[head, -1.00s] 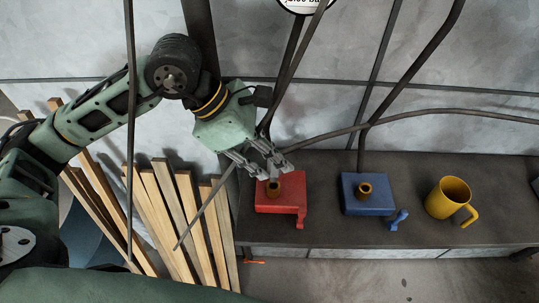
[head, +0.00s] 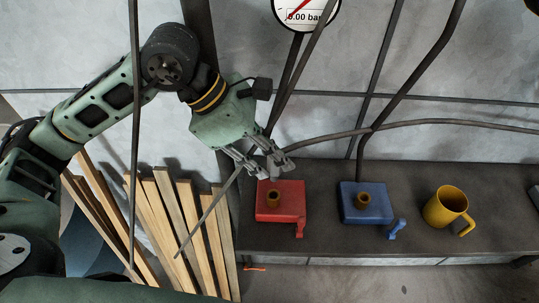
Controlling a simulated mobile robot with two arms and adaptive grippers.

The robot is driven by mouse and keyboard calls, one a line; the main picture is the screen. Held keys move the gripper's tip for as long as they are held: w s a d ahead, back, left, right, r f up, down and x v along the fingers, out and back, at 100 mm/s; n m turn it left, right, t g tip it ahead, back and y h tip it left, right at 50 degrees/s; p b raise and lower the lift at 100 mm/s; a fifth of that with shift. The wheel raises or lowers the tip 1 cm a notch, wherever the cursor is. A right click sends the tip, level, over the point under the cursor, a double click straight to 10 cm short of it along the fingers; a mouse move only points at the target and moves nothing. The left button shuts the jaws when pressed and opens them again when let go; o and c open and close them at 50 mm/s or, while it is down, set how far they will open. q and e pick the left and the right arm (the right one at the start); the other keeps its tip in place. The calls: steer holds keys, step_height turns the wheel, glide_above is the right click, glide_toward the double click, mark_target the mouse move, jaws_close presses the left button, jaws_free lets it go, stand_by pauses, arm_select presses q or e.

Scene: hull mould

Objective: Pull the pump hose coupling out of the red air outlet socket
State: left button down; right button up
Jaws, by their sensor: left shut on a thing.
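The red air outlet block (head: 288,211) sits on the dark bench, with a short brass socket (head: 273,198) on its top and a red lever at its front right. The socket's round opening shows. My left gripper (head: 264,170) is just above and behind this socket, shut on the hose coupling. The coupling is small and mostly hidden by the fingers. A dark hose (head: 330,137) runs to the right from the gripper. A gap shows between the fingertips and the socket. My right gripper is not in view.
A blue block (head: 362,210) with a brass socket and blue lever stands to the right, then a yellow mug (head: 445,206). A pressure gauge (head: 305,12) reads 0.00 bar. Several wooden slats (head: 163,215) lean at the left. Dark hoses cross the wall.

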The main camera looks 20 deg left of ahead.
arm_select(q)
steer(key=shift+r, duration=1.05)
steer(key=shift+p, duration=0.3)
steer(key=shift+r+p, duration=0.55)
steer(key=shift+r, duration=0.95)
steer(key=shift+r, duration=0.1)
steer(key=shift+r+p, duration=0.65)
steer(key=shift+r, duration=0.8)
